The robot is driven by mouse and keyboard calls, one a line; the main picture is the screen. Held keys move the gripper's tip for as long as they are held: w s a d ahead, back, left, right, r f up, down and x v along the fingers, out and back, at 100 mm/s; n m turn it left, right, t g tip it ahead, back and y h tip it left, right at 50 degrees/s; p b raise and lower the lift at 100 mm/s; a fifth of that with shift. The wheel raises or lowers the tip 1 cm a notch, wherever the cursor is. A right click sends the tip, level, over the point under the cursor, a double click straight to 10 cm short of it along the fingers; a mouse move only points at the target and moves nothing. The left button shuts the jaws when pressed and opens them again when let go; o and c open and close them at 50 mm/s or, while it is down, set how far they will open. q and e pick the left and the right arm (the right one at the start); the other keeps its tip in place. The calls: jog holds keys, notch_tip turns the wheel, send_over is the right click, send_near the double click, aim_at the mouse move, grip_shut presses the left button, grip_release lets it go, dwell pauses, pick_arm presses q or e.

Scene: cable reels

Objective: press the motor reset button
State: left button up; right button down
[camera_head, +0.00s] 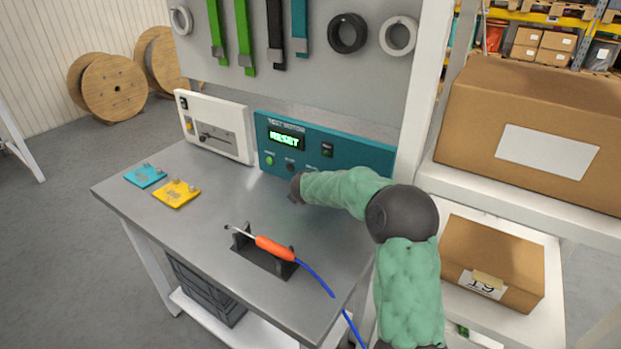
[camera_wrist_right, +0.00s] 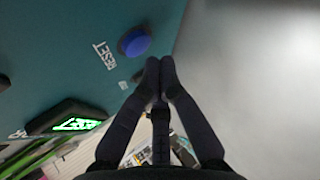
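The teal test motor unit (camera_head: 360,153) stands at the back of the grey workbench, and its display (camera_head: 286,139) shows green text that looks like "RESET". In the right wrist view, a round blue button (camera_wrist_right: 135,42) sits on the teal panel (camera_wrist_right: 60,60) beside a RESET label (camera_wrist_right: 105,55). In the head view I cannot make out this button near my arm. My right gripper (camera_head: 296,188) is in front of the unit; in the wrist view its fingertips (camera_wrist_right: 160,64) are together, empty, just below right of the button, apart from it in the picture. My left gripper is not in view.
A white instrument box (camera_head: 225,145) stands left of the unit. An orange soldering iron (camera_head: 274,248) rests on a black stand, with a blue cable hanging over the edge. Teal (camera_head: 145,176) and yellow (camera_head: 177,193) boards lie at left. Shelves with cardboard boxes (camera_head: 530,125) stand right.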

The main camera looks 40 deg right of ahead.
jog(key=shift+d, duration=0.15)
jog(key=shift+w+d, duration=0.1)
jog(key=shift+d, duration=0.15)
jog(key=shift+w+d, duration=0.1)
jog(key=shift+d, duration=0.25)
dwell(0.8)
jog(key=shift+s+a+b, duration=0.2)
jog(key=shift+a+b, duration=0.35)
jog(key=shift+a, duration=0.2)
jog(key=shift+s+a+f+b, duration=0.15)
jog(key=shift+a+b, duration=0.25)
jog(key=shift+a, duration=0.25)
jog(key=shift+s+a+b, duration=0.3)
jog(key=shift+a+b, duration=0.15)
jog(key=shift+a, duration=0.45)
jog(key=shift+s+a+b, duration=0.25)
jog(key=shift+a+b, duration=0.2)
jog(key=shift+a, duration=0.45)
